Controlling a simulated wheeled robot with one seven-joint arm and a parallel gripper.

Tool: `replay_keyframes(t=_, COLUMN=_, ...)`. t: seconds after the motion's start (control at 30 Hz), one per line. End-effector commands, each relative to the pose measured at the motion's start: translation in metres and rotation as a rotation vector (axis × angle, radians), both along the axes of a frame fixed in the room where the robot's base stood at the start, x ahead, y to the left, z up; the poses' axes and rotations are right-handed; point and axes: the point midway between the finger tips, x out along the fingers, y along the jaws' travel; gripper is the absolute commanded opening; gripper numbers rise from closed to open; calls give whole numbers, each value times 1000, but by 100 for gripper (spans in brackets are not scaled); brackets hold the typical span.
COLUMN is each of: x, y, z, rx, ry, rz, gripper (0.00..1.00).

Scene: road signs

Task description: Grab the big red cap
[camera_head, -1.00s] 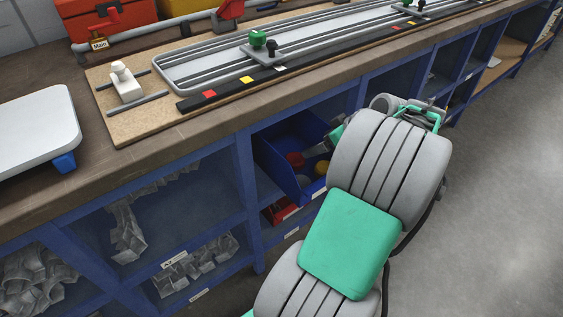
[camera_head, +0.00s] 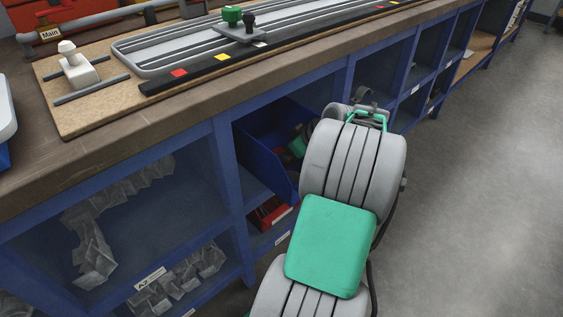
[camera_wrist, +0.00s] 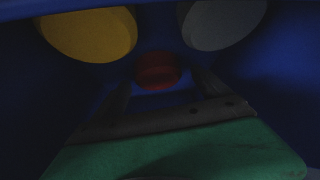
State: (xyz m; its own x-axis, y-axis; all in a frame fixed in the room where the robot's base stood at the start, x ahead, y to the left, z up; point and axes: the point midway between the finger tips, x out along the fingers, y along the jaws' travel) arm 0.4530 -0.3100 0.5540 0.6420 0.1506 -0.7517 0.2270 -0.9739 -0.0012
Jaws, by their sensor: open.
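A round red cap (camera_wrist: 157,70) lies in the blue bin, near the middle of the dark wrist view. My gripper (camera_wrist: 161,90) is open, with its two dark fingers reaching toward the cap, one on each side of it in the picture. Whether they touch the cap cannot be told. In the head view, the end of my arm reaches into the blue bin (camera_head: 262,158) on the shelf under the bench. The cap cannot be made out there; the bin wall and my arm block much of the inside.
Blue bin walls close in on both sides. The wooden bench top (camera_head: 120,135) overhangs the shelf. A red bin (camera_head: 268,213) sits below.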

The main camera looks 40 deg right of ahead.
Motion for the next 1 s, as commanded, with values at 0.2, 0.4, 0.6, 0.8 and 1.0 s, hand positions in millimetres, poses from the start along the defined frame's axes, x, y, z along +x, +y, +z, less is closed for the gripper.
replay_keyframes(t=0.2, x=0, y=-2, z=1, rx=-1, ry=0, rz=-3, gripper=84)
replay_keyframes(t=0.4, x=-1, y=-2, z=1, rx=-2, ry=0, rz=-4, gripper=68)
replay_keyframes(t=0.6, x=-1, y=-2, z=1, rx=-2, ry=0, rz=-4, gripper=52)
replay_keyframes(t=0.8, x=-1, y=-2, z=1, rx=-2, ry=0, rz=-4, gripper=35)
replay_keyframes(t=1.0, x=-1, y=-2, z=1, rx=-2, ry=0, rz=-4, gripper=22)
